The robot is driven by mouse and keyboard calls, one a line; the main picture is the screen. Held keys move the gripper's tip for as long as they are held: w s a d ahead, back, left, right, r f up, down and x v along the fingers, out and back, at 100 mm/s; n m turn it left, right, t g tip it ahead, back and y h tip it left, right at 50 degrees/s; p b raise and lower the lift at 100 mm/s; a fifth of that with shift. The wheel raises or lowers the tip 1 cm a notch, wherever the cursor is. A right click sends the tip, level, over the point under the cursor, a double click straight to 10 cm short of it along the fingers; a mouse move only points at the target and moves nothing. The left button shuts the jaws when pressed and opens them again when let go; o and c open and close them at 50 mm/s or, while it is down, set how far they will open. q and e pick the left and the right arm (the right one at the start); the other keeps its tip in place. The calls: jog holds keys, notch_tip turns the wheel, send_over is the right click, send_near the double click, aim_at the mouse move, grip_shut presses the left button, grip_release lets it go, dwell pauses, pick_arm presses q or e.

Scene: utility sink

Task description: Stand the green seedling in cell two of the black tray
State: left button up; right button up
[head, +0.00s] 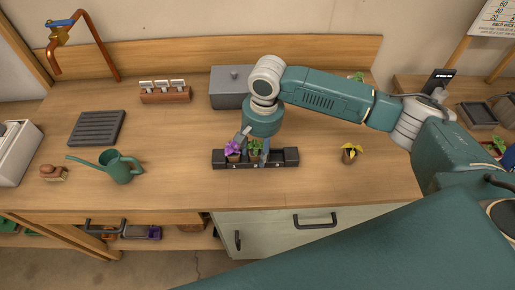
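The green seedling (255,148) is in a small pot at the second planted place from the left of the black tray (291,157). It looks upright, but I cannot tell whether its pot rests on the cell floor. A purple seedling (233,148) stands in the tray just left of it. My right gripper (256,142) points down over the tray, with its fingers around the green seedling. Whether the fingers press on the pot is too small to tell. The tray's right part is empty. My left gripper is not in view.
A yellow seedling (351,153) stands on the bench right of the tray. A green watering can (120,166) is to the left. A grey box (230,87) and a rack of labelled packets (165,91) stand behind. Bare bench lies between the can and tray.

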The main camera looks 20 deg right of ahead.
jog(key=shift+r, duration=0.1)
notch_tip(320, 180, up, 12)
jog(key=b, duration=0.2)
jog(key=shift+s+d, duration=0.15)
jog(key=shift+d, duration=0.3)
dwell(0.3)
